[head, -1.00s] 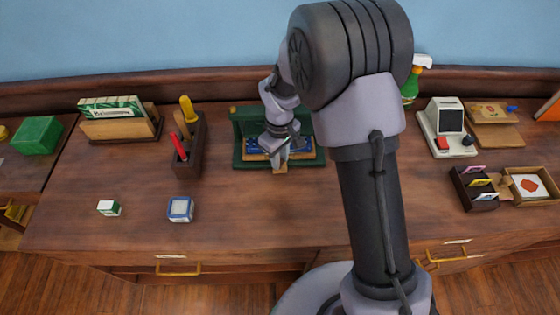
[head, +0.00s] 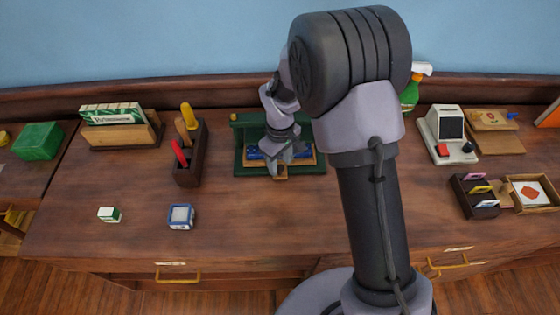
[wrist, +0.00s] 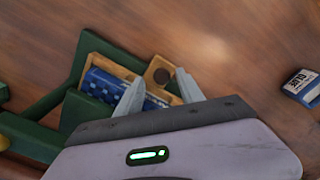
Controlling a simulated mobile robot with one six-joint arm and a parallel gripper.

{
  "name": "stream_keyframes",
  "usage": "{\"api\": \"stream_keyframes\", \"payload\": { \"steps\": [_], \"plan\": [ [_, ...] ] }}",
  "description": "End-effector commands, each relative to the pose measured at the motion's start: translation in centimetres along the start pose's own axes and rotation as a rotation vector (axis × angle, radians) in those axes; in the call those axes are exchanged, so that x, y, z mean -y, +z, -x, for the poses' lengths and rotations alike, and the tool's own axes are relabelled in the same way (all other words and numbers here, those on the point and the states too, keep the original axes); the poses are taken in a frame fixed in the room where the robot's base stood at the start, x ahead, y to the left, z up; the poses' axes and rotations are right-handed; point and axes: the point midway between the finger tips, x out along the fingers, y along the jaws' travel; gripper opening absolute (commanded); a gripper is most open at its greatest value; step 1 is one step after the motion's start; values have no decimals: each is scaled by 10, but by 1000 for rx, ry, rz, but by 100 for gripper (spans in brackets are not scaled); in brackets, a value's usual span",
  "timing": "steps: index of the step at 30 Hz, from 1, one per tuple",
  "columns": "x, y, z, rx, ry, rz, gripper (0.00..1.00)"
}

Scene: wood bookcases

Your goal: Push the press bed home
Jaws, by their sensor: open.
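The green press (head: 239,157) stands at the back middle of the desk, partly hidden behind my arm. Its wooden bed (head: 309,156) carries a blue patterned block (wrist: 110,88). A wooden tab with a dark round knob (wrist: 160,74) sticks out from the bed's front edge. My gripper (head: 284,160) is over the front of the bed. In the wrist view its open, empty fingers (wrist: 160,76) appear on either side of the tab. I cannot tell whether they touch the bed or tab.
A tool holder (head: 188,168) stands left of the press. A blue-and-white box (head: 181,216) and a small green-and-white box (head: 109,214) lie in front. A card reader (head: 447,135) and compartment trays (head: 532,190) are at right. The desk before the press is clear.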

Motion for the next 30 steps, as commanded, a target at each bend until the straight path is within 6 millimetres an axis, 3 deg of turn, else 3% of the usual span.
{"api": "stream_keyframes", "payload": {
  "steps": [5, 12, 15, 21, 30],
  "plan": [
    [0, -1, 47, -4, 2, 0, 45],
    [-1, -1, 128, -5, 3, 0, 45],
    [0, 0, 151, -4, 2, 0, 45],
    [0, 0, 172, -2, 2, 0, 45],
    [0, 0, 172, -2, 2, 0, 45]
  ]
}}
